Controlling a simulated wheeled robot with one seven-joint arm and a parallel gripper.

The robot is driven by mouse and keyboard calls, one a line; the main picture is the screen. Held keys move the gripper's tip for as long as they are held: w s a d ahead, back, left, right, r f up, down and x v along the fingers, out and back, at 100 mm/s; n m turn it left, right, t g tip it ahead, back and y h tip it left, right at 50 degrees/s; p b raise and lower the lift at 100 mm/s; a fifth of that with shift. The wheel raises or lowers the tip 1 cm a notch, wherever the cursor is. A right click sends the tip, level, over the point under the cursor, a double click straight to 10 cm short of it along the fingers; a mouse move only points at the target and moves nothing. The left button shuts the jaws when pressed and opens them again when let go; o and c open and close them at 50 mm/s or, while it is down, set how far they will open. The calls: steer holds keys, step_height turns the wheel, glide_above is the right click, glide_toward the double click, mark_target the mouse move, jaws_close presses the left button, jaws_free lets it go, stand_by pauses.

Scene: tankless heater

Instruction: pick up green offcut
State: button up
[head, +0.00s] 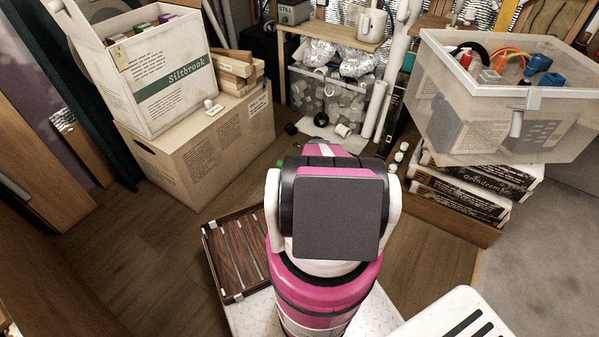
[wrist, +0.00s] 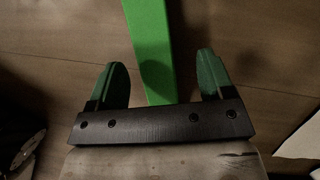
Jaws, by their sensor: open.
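The green offcut (wrist: 150,40) is a long, flat bright green strip in the wrist view. It runs from the top edge down between the fingers, and its near end is hidden behind the dark gripper body. My gripper (wrist: 162,62) is open, with one dark green finger on each side of the strip. I cannot tell how far the fingers are from the strip in depth. In the head view my own arm hides the gripper and most of the space around it.
A large carton (head: 205,150) bears a white Siltbrook box (head: 150,75) at the left. A slatted wooden tray (head: 213,255) is beside my arm. A clear bin (head: 480,125) of cables rests on stacked packs (head: 465,190) at the right. Wooden floor (head: 150,265) is bare at the left.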

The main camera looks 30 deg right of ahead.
steer(key=shift+s+a+x, duration=0.1)
steer(key=shift+s+x, duration=0.05)
steer(key=shift+x, duration=1.35)
steer(key=shift+s+a+x, duration=0.15)
steer(key=shift+x, duration=1.3)
steer(key=shift+r, duration=0.1)
steer(key=c, duration=1.2)
